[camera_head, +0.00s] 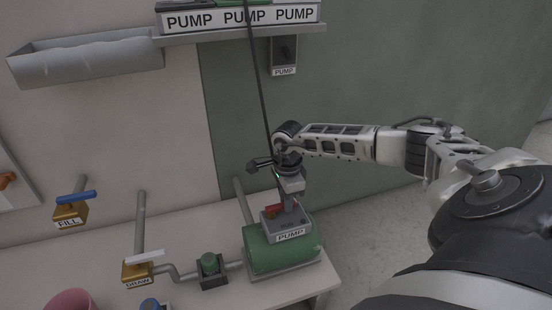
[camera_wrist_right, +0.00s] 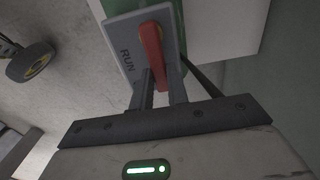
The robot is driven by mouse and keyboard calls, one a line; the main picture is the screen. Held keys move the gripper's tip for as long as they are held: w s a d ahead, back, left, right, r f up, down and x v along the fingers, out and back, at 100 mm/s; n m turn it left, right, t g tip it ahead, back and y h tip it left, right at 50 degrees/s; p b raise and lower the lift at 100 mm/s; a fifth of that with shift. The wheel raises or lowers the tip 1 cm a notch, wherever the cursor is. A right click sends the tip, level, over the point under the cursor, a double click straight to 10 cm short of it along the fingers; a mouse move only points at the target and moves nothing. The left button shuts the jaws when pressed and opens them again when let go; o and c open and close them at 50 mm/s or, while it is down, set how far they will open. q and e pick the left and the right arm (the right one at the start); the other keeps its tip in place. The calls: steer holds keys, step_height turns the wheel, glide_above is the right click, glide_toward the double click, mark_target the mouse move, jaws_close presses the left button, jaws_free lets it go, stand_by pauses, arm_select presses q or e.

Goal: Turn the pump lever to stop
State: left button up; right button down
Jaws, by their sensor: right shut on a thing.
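The green pump (camera_head: 282,250) stands on the right end of the bench, with a grey box labelled PUMP on top. The red pump lever (camera_head: 272,211) sits on that box and is partly hidden by my right gripper (camera_head: 287,205), which reaches down to it from above. In the right wrist view the red lever (camera_wrist_right: 152,55) runs from the grey plate (camera_wrist_right: 128,38) down between the fingers of my right gripper (camera_wrist_right: 162,92), which is shut on it. The word RUN shows on the plate left of the lever. No STOP mark is visible. My left gripper is not in view.
A blue-handled FILL valve (camera_head: 70,212) and a white-handled DRAIN valve (camera_head: 138,270) are at left. A green-topped fitting (camera_head: 210,268) is beside the pump. A PUMP switch box (camera_head: 284,52) hangs on the wall. A grey trough (camera_head: 85,60) is upper left.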

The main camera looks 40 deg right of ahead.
stand_by(0.3)
steer(key=c, duration=1.4)
jaws_free()
steer(key=shift+o, duration=0.2)
